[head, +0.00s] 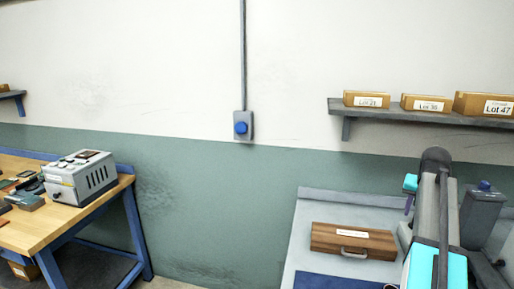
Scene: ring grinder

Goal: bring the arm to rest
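Part of my arm (443,215) stands at the lower right, with dark grey links and cyan parts. It rises in front of a grey worktop. I cannot make out my gripper or its fingertips in this view. Whatever lies behind the arm is hidden.
A wooden case (352,241) with a handle and a blue mat (335,282) lie on the grey worktop (345,207). A dark grey unit (482,212) stands beside my arm. A wooden bench (75,213) bears a grey box device (80,178). A wall shelf (390,112) holds labelled cartons.

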